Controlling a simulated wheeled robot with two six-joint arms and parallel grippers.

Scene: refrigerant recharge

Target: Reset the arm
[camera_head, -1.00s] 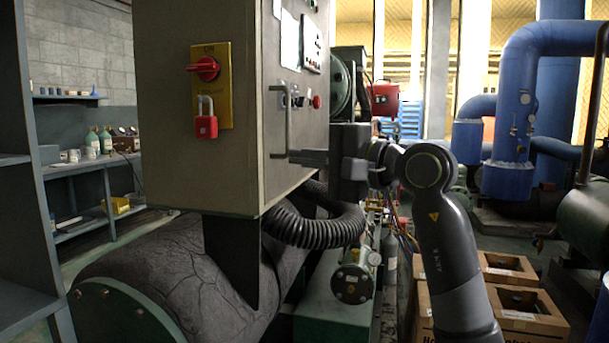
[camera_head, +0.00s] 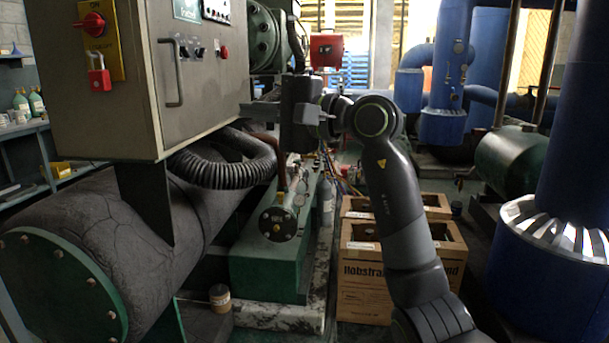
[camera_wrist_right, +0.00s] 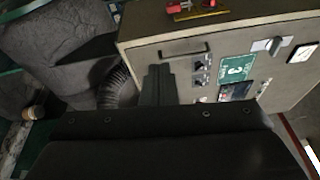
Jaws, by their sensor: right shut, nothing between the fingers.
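My right gripper (camera_head: 262,109) is shut and empty in the head view, its fingers pointing left toward the grey control cabinet (camera_head: 115,125). My right arm (camera_head: 400,200) comes up from the bottom right. The fingers also show in the right wrist view (camera_wrist_right: 157,86), overlapping the picture of the cabinet front below its door handle. The door handle (camera_head: 173,72) stands to the left of the fingertips in the head view, with a gap between. The handle also shows in the right wrist view (camera_wrist_right: 186,48). My left gripper is not in view.
A black corrugated hose (camera_head: 225,168) curves below my right gripper. A large dark cylinder (camera_head: 100,225) lies under the cabinet. Cardboard boxes (camera_head: 365,285) stand behind my arm. Blue pipes (camera_head: 440,110) and a green tank (camera_head: 510,160) are on the right. A red padlock (camera_head: 99,76) hangs on the cabinet.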

